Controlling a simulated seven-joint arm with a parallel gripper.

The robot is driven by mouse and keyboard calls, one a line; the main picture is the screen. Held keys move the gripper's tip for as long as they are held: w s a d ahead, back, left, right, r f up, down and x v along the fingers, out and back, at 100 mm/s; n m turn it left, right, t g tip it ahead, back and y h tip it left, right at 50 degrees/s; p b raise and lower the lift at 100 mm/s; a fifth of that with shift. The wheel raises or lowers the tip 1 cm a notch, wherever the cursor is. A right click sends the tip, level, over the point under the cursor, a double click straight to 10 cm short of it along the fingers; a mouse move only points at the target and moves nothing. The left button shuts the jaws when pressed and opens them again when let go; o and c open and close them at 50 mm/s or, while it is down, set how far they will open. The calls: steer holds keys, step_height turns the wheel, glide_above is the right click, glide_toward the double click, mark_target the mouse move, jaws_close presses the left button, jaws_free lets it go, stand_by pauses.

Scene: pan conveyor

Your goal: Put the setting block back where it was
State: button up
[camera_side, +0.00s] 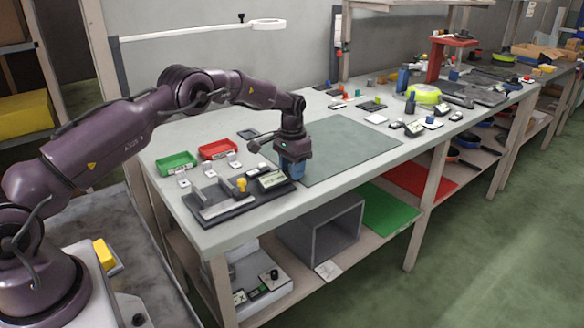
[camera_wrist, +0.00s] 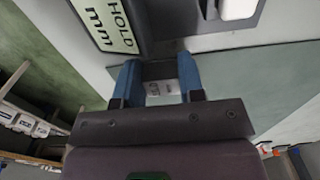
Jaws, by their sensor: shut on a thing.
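My gripper (camera_side: 291,171) is low over the near part of the bench, just right of the display gauge. In the wrist view its two blue fingers (camera_wrist: 159,83) are closed on a small grey block (camera_wrist: 162,90), which I take to be the setting block. In the side view the block is hidden by the fingers. The gauge display (camera_side: 272,180), reading "HOLD" and "mm", is close beside the fingers; it also shows in the wrist view (camera_wrist: 115,27). I cannot tell whether the block touches the bench.
A dark fixture (camera_side: 228,208) with a yellow knob (camera_side: 241,184) is left of the gripper. Several small pieces on white squares lie behind it, near a green tray (camera_side: 176,163) and a red tray (camera_side: 219,149). The grey-green mat (camera_side: 350,148) to the right is clear.

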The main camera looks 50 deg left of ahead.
steer(key=shift+f, duration=0.15)
steer(key=o, duration=1.1)
steer(key=shift+c, duration=0.2)
step_height(320, 180, up, 12)
steer(key=shift+r, duration=0.25)
